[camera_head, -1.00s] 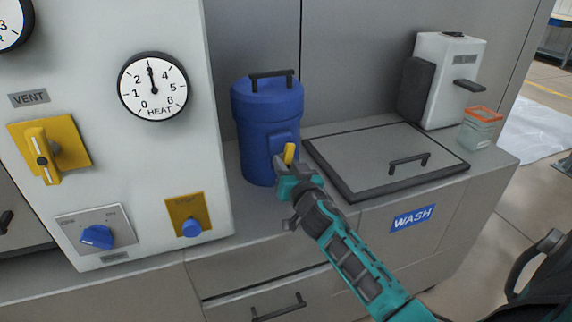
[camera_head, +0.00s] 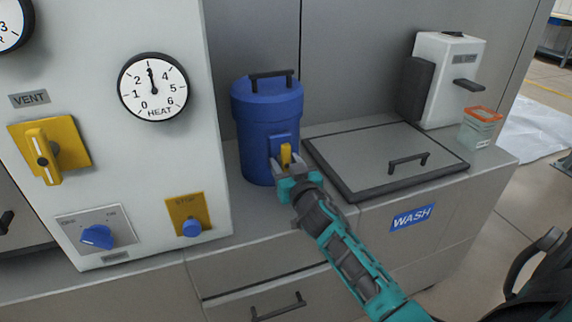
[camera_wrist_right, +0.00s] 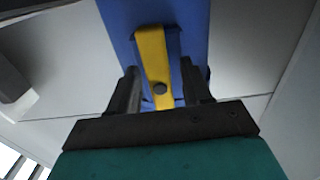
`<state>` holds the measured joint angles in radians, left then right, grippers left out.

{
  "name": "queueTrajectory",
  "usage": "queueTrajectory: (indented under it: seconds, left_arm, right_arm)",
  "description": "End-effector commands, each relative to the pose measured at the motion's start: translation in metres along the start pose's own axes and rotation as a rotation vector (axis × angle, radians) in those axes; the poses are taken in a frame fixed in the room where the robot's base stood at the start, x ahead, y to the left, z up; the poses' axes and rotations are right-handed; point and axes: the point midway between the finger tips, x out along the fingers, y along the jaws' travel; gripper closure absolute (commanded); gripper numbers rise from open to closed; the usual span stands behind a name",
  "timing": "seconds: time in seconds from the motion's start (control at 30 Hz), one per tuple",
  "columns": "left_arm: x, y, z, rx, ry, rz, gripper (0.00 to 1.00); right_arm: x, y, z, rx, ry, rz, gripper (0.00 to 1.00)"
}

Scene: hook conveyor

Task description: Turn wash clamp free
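The wash clamp looks to be the yellow lever (camera_head: 286,154) on the front of the blue canister (camera_head: 262,110). In the head view the lever stands about upright. In the right wrist view the yellow lever (camera_wrist_right: 154,62) is nearly upright, leaning slightly, with a dark pivot near its lower end. My right gripper (camera_head: 290,167) is at the lever, one finger on each side. The right wrist view shows my right gripper (camera_wrist_right: 160,90) open, with gaps between the fingers and the lever. My left gripper is not in view.
The canister has a black top handle and stands on the grey counter (camera_head: 240,218). To its right is a grey lid (camera_head: 360,150) with a black handle, above a blue WASH label (camera_head: 411,218). A white dispenser (camera_head: 447,80) stands behind. A control panel (camera_head: 105,130) stands left.

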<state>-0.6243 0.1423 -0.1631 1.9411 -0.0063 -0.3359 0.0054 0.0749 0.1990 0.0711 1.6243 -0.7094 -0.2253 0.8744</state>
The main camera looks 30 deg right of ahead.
Motion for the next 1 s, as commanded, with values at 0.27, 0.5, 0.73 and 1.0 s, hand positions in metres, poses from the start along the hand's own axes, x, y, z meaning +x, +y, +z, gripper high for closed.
queueTrajectory:
  seconds: [0.27, 0.5, 0.73, 1.0]
  left_arm:
    - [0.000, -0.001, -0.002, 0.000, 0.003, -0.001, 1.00]
    - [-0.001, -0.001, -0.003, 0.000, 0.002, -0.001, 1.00]
    - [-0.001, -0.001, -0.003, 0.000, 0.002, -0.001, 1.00]
    - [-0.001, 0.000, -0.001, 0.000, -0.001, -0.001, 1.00]
  right_arm:
    - [-0.008, 0.000, 0.001, 0.002, -0.002, 0.000, 0.51]
    - [-0.050, 0.000, 0.001, 0.004, -0.003, 0.000, 0.51]
    - [-0.096, 0.000, 0.001, 0.003, -0.003, 0.000, 0.51]
    - [-0.125, 0.000, 0.001, 0.001, -0.001, 0.000, 0.51]
